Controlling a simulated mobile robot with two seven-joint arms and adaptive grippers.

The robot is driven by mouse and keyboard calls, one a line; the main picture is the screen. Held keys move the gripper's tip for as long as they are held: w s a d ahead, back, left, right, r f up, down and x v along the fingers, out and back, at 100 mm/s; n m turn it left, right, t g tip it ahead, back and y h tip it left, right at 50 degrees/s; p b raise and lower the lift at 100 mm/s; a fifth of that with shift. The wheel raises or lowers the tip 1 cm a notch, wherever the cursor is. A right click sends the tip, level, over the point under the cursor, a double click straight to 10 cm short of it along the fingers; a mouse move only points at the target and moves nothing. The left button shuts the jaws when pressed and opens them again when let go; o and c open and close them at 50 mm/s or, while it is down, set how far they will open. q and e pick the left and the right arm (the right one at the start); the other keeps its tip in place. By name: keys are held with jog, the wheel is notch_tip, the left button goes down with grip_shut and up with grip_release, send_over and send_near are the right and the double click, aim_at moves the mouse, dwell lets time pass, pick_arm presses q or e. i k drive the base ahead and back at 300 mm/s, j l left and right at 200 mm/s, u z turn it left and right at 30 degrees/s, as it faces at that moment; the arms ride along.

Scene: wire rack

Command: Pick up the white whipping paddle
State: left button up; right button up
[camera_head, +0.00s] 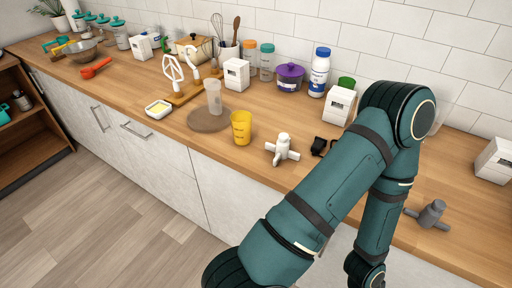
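Two white paddle-shaped attachments stand upright at the wooden stand (180,98), left of the middle of the counter. The nearer white paddle (172,70) has a looped, open frame. I cannot tell from this view which is the whipping paddle. One of my teal arms crosses the right half of the view, bends at the top and runs down to the bottom edge, well away from the paddles. Neither gripper's fingers show.
A white fitting (282,149) lies farther right. Jars and white boxes line the wall. The front counter strip left of the dish is mostly clear.

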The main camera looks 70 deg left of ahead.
aim_at(282, 150)
jog(key=u, duration=2.05)
jog(key=j, duration=0.05)
